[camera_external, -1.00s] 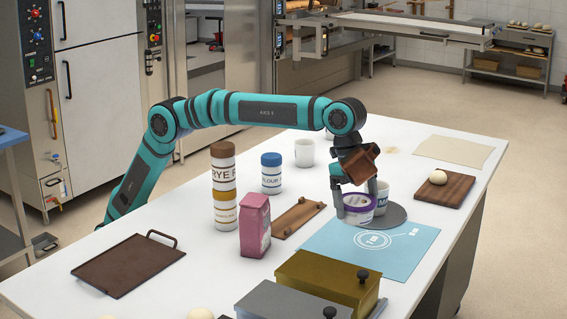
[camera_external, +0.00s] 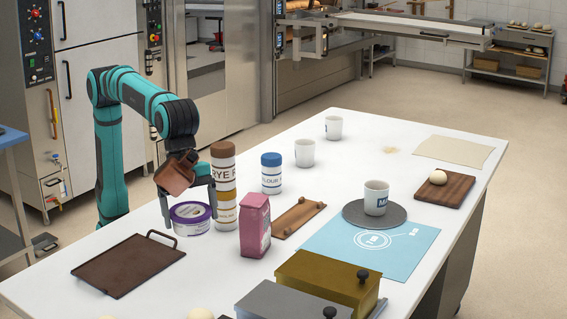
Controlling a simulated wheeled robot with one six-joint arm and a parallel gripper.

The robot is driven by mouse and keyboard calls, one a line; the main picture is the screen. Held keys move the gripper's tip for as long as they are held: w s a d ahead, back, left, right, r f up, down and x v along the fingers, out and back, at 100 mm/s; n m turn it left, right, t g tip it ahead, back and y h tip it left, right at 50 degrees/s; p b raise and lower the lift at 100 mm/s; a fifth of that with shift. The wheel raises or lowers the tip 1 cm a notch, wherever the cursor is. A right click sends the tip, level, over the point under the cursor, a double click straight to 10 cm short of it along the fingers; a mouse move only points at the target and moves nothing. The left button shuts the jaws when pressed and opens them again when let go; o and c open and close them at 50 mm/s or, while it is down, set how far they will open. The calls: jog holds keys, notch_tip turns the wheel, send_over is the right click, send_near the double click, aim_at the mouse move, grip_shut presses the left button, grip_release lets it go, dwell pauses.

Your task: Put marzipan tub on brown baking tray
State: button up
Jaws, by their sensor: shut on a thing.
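The marzipan tub (camera_external: 191,220) is a white, low round tub with a purple rim. My gripper (camera_external: 189,212) is shut on it, with a finger on either side. The tub is behind and to the right of the brown baking tray (camera_external: 118,272), close to the tray's handle. I cannot tell for sure whether the tub's base is clear of the table. The tray lies flat on the white table, is empty, and has a raised handle at its back right corner.
A pink bag (camera_external: 255,226), a blue-lidded jar (camera_external: 271,174) and a wooden board (camera_external: 298,219) are further right. A mug (camera_external: 376,198) stands on a grey disc (camera_external: 356,216). Metal boxes (camera_external: 320,285) are at the front.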

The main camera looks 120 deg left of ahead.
jog(key=m, duration=0.1)
send_over(129, 265)
notch_tip(129, 265, down, 2)
jog(key=shift+s+a+f, duration=0.1)
jog(key=shift+s+f, duration=0.05)
jog(key=shift+f, duration=1.55)
jog(key=shift+s+a+f, duration=0.1)
jog(key=shift+s+f, duration=0.05)
jog(key=shift+f, duration=1.55)
jog(key=shift+s+a+f, duration=0.1)
jog(key=shift+s+f, duration=0.05)
jog(key=shift+f, duration=1.55)
jog(key=shift+f, duration=0.1)
jog(key=o, duration=0.9)
jog(key=shift+c, duration=0.2)
jog(key=v, duration=1.2)
jog(key=shift+w+a, duration=0.1)
jog(key=shift+a, duration=0.1)
